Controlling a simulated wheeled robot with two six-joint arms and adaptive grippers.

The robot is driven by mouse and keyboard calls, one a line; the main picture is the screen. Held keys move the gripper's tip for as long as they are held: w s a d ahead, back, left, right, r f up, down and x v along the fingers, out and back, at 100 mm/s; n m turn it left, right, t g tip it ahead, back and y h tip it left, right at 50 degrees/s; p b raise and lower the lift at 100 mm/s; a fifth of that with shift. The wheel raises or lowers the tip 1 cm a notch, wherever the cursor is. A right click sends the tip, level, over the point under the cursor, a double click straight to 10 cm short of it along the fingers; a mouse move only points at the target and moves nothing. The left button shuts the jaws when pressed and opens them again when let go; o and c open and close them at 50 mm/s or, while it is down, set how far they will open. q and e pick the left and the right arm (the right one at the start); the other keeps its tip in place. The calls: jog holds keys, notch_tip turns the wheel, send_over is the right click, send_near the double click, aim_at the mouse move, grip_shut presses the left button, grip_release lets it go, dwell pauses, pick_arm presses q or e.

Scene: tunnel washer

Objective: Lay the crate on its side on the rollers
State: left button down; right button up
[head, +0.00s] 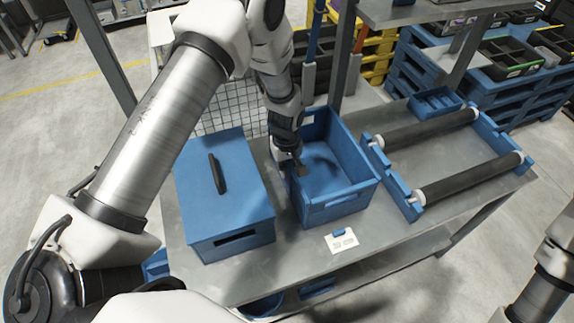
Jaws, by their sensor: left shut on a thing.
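The open blue crate (345,201) stands upright on the grey metal table, its open top facing up. My left gripper (298,172) is at the crate's left wall and is shut on it; the fingertips are small and partly hidden there. The rollers are two dark cylinders, a rear one (430,129) and a front one (470,179), held between blue side brackets at the right of the crate. Nothing lies on them. Part of my right arm shows at the lower right edge, but its gripper is out of the picture.
A blue lidded box (222,190) with a black handle stands close to the crate's left. A white card (341,240) lies in front of the crate. A small blue divided tray (435,103) sits behind the rollers. A grey post and shelf rise behind the table (400,232).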

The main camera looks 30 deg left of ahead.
pick_arm(q)
jog(key=c, duration=1.5)
grip_release()
jog(key=shift+f, duration=0.1)
jog(key=shift+o, duration=1.1)
jog(key=shift+s, duration=0.1)
jog(key=shift+f+b, duration=0.3)
jog(key=shift+b, duration=0.25)
jog(key=r, duration=0.2)
jog(key=r+b, duration=0.1)
jog(key=r, duration=0.2)
jog(key=r+b, duration=0.1)
jog(key=r, duration=0.2)
jog(key=shift+d, duration=0.3)
jog(key=shift+r, duration=0.15)
jog(key=shift+a, duration=0.1)
